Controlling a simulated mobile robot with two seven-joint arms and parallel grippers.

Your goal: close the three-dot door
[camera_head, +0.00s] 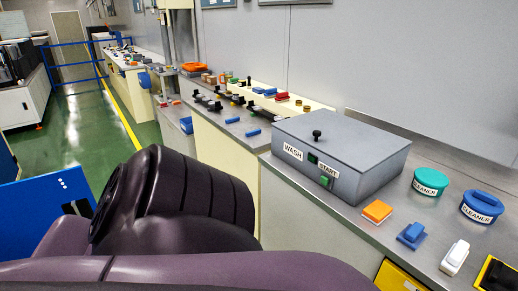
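A blue door (40,205) with small white dots near its upper right corner is at the left edge of the head view. It stands out over the green floor, apart from the visible cream bench fronts. Its lower right part and hinge side are hidden, partly behind my dark purple arm. That arm fills the lower middle of the view. Neither gripper shows, so I cannot see where they are relative to the door.
A grey wash box (340,150) stands on the metal-topped bench at right, with teal (430,181) and blue (482,205) cleaner containers beside it. A yellow panel (398,277) is below the bench top. Green floor (90,135) is clear towards the back left.

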